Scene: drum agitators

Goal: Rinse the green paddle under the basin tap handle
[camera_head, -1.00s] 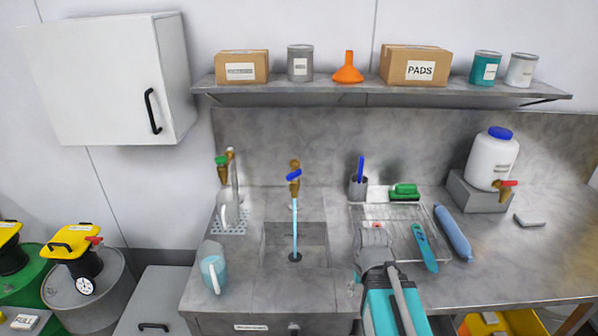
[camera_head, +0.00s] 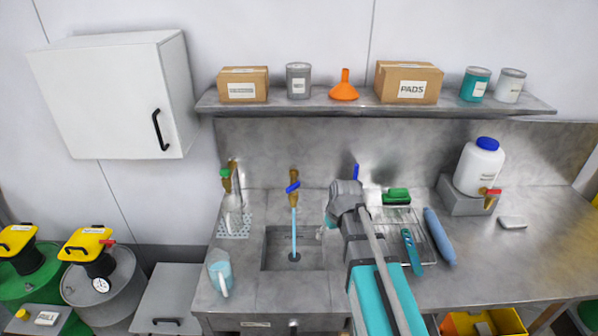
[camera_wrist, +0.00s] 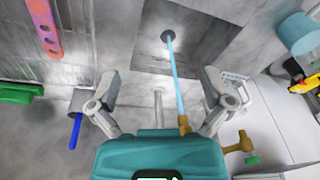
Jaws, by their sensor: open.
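The paddle nearest to green is a teal one with a hole (camera_head: 411,252), lying on the wire drying rack at the right. The stream also shows in the wrist view (camera_wrist: 172,70). My gripper (camera_head: 326,224) is over the right side of the basin, left of the rack. In the wrist view its fingers (camera_wrist: 158,73) are apart with nothing held.
A second tap with green handle (camera_head: 226,173) is at left. A pale blue jug (camera_head: 220,272) stands by the basin (camera_head: 275,262). A white jar (camera_head: 480,165) stands right.

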